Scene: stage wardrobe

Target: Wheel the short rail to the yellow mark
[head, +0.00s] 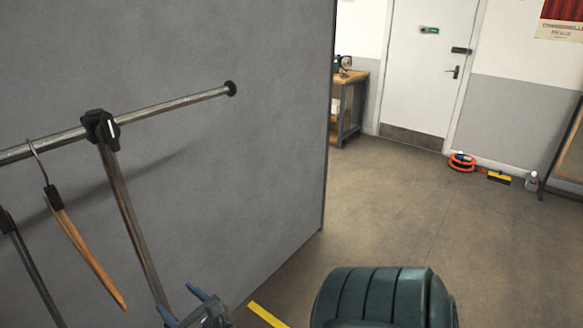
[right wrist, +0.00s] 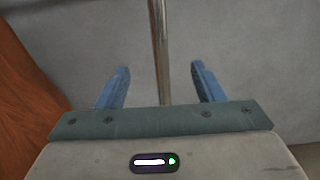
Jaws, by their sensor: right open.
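The short rail (head: 175,105) is a metal bar ending in a black cap, in front of a grey panel in the head view. A metal upright (head: 130,215) drops from its black clamp. My right gripper (head: 181,303) is low beside this upright, with blue fingers apart. In the right wrist view the upright (right wrist: 158,45) stands between the open fingers, with gaps visible on both sides. The yellow mark (head: 267,315) is a strip on the floor, partly cut off by the bottom edge. The rail's foot is out of view. My left gripper is not in view.
A wooden hanger (head: 85,250) hangs on the bar at left. The grey panel (head: 265,150) fills the space behind the rail. Open floor (head: 400,200) lies right of it. An orange reel (head: 461,162), a bottle (head: 532,180) and a workbench (head: 350,105) stand farther back.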

